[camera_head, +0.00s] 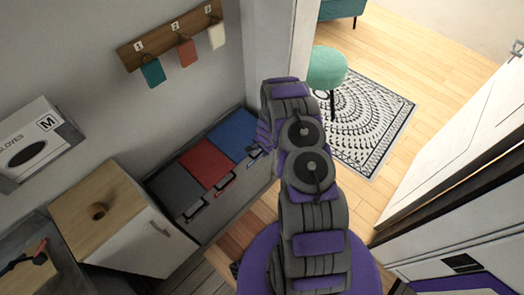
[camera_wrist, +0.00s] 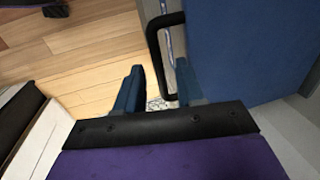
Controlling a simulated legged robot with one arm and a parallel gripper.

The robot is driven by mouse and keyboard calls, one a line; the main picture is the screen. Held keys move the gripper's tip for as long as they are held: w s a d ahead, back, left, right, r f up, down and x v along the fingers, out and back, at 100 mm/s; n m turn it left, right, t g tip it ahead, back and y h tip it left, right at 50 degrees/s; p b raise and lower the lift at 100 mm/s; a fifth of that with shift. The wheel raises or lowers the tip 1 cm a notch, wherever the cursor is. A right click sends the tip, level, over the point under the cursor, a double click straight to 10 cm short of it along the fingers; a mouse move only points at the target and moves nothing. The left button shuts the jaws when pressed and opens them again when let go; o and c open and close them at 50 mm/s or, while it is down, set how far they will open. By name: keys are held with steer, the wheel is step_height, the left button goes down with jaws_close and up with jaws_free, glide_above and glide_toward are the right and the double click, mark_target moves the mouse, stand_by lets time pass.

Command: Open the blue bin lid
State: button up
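The blue bin lid (camera_head: 235,131) is the rightmost of three lids along the wall in the head view. It looks shut and lies flat. In the wrist view the blue lid (camera_wrist: 245,50) fills the upper right, with a black loop handle (camera_wrist: 154,45) along its left edge. My gripper (camera_wrist: 160,82) is open. Its two blue fingers stand apart, and the lower end of the handle shows between them. I cannot tell whether either finger touches the handle. In the head view my arm hides most of the gripper, beside the blue lid's front right edge.
A red lid (camera_head: 206,163) and a dark grey lid (camera_head: 175,190) lie left of the blue one. A wooden-topped cabinet (camera_head: 75,205) stands further left. A green stool (camera_head: 327,67) and a patterned rug (camera_head: 375,115) are beyond my arm. A white door (camera_head: 455,140) is at the right.

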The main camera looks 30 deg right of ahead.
steer(key=shift+f, duration=0.1)
steer(key=shift+c, duration=0.2)
jaws_close()
stand_by(0.5)
